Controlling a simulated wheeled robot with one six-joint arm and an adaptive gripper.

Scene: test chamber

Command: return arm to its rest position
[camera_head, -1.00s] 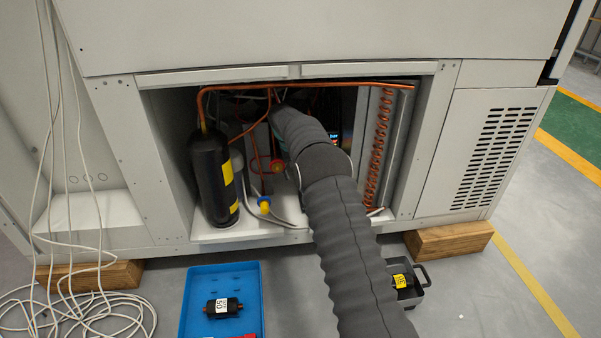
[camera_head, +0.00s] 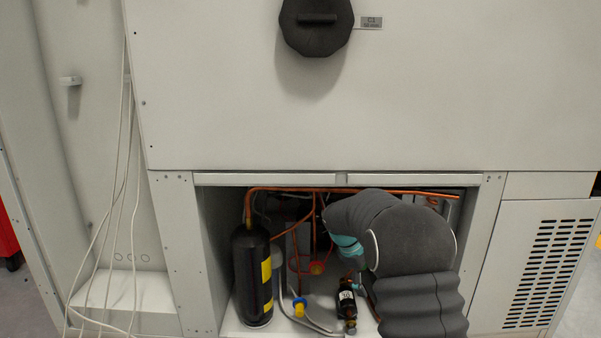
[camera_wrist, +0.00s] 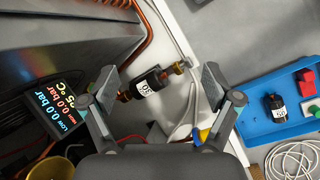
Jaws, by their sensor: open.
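My arm in its grey ribbed sleeve (camera_head: 415,240) bends inside the lower opening of the cabinet, at its right half. A teal part of my wrist (camera_head: 348,248) shows at its end; the fingers are hidden there. In the wrist view my gripper (camera_wrist: 158,80) is open, one finger on each side. A black filter drier with a white label (camera_wrist: 148,84) appears between the fingers, with a gap on both sides and copper ends. It also shows in the head view (camera_head: 347,304), standing in the opening below my wrist.
A black cylinder with yellow labels (camera_head: 252,275) stands left in the opening. Copper pipes (camera_head: 350,190) run along its top. A lit pressure display (camera_wrist: 58,105) is close to the left finger. A blue tray (camera_wrist: 258,125) holds another black drier (camera_wrist: 274,108). A dark round knob (camera_head: 316,22) sticks out above.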

